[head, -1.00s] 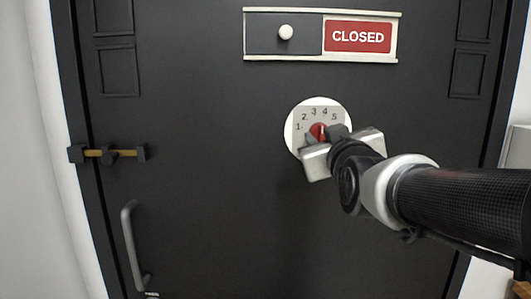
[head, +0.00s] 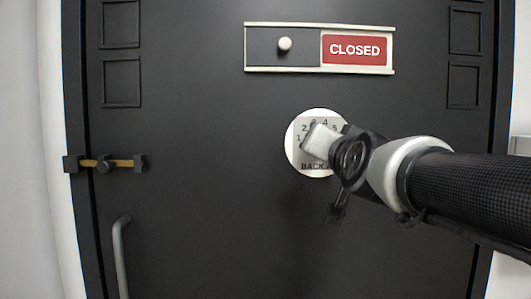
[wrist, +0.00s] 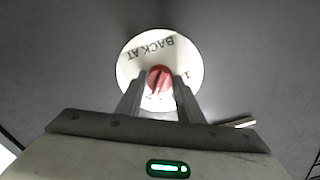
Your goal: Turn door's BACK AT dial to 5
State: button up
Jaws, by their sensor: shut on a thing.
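The BACK AT dial plate (head: 298,163) is a white disc on the dark door (head: 220,200), with numbers along its top. My gripper (head: 320,142) covers its middle and right part in the head view. In the wrist view the plate (wrist: 135,62) appears upside down. Its red knob (wrist: 160,76) sits between the two fingers of my gripper (wrist: 159,84), which is shut on it. A pale line shows on the knob. The fingers and palm hide most numbers, so I cannot tell which number the knob points to.
Above the dial is a sliding sign with a white knob (head: 285,44) and a red CLOSED panel (head: 354,49). A brass bolt (head: 104,163) is on the left edge of the door, with a grey pull handle (head: 121,255) below it.

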jog(key=shift+m, duration=0.3)
jog(key=o, duration=1.1)
jog(key=shift+c, duration=0.2)
jog(key=shift+s, duration=0.1)
jog(key=s+p, duration=0.1)
jog(key=s, duration=1.6)
jog(key=shift+s, duration=0.1)
